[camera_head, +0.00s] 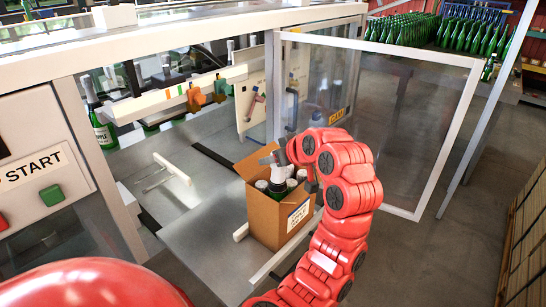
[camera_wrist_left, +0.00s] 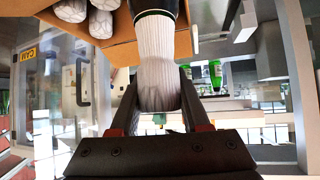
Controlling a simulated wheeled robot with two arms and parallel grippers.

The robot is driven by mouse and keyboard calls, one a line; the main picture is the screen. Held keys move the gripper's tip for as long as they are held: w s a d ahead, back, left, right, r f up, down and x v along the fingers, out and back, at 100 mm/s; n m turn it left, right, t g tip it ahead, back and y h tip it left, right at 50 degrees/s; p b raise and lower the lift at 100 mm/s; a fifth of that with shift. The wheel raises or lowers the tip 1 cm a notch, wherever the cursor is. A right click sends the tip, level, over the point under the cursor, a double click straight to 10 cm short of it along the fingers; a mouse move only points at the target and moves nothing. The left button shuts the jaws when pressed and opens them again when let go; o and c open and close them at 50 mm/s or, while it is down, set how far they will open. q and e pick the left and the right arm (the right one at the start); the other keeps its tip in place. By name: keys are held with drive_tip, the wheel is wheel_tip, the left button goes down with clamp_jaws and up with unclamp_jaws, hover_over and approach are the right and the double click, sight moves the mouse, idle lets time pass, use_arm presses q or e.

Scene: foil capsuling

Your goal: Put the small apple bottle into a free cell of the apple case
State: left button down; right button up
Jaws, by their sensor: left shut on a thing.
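The cardboard case (camera_head: 268,217) stands open on the grey table, with a white label on its side that is too small to read. Several bottles with pale foil tops (camera_head: 277,187) stand in it. My left gripper (camera_wrist_left: 158,105) is shut on the pale foil neck of a dark bottle (camera_wrist_left: 155,47). The bottle's body runs up out of the wrist view, beside or inside the case; I cannot tell how deep it sits. In the head view this gripper is at the case's top, partly hidden by my red arm. My right gripper is out of view.
A clear framed door (camera_head: 400,120) stands open behind my arm. A green bottle (camera_head: 100,125) stands by the machine at the left, near a START panel (camera_head: 35,165). Grey table lies free left of the case.

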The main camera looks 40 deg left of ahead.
sight(273, 175)
use_arm(q)
drive_tip(key=shift+f+b, duration=1.75)
drive_tip(key=shift+f, duration=1.1)
drive_tip(key=shift+c, duration=1.5)
unclamp_jaws()
drive_tip(key=p+v, duration=0.2)
drive_tip(key=v, duration=1.5)
drive_tip(key=shift+d+r, duration=0.15)
drive_tip(key=shift+d, duration=0.05)
